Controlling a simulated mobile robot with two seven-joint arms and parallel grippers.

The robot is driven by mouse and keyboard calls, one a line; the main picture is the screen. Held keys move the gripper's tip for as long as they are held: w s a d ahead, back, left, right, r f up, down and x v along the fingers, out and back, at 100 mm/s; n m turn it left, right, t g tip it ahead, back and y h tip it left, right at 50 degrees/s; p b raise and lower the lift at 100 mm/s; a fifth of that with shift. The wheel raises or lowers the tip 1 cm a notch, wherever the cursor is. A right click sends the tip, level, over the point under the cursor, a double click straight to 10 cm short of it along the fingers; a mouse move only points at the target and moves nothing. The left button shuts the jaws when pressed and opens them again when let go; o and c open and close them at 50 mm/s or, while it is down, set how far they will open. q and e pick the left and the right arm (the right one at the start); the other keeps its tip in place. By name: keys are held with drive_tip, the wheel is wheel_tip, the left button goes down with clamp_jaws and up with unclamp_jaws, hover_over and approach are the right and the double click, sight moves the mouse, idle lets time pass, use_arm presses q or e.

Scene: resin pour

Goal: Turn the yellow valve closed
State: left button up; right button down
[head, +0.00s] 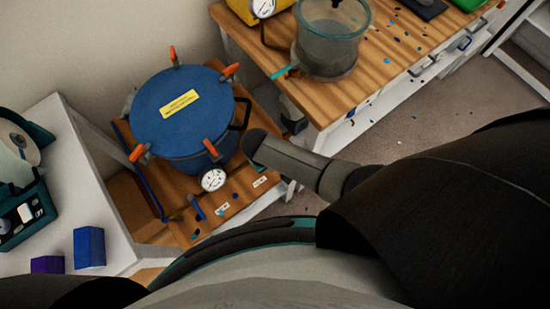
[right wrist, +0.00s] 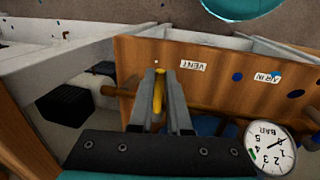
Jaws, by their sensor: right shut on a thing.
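The yellow valve (right wrist: 158,92) shows as a narrow yellow handle in the right wrist view, beside the VENT label (right wrist: 193,65). My right gripper (right wrist: 161,84) is shut on it, one grey finger on each side. In the head view my right arm reaches to the right side of the blue pressure pot (head: 180,110); the gripper's fingers and the valve are hidden there. My left gripper is not in view.
A pressure gauge (head: 213,180) sits at the pot's front and shows close by in the wrist view (right wrist: 272,150). Orange-tipped clamps ring the pot lid. A clear chamber (head: 328,45) stands on the wooden bench at right. A white table (head: 110,215) stands at left.

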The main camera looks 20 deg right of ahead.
idle(0.4)
drive_tip(key=c, duration=0.9)
unclamp_jaws()
drive_tip(key=shift+o, duration=0.2)
wheel_tip(320, 180, up, 15)
drive_tip(key=s+a+p, duration=0.1)
drive_tip(key=a+p, duration=0.2)
drive_tip(key=p, duration=0.2)
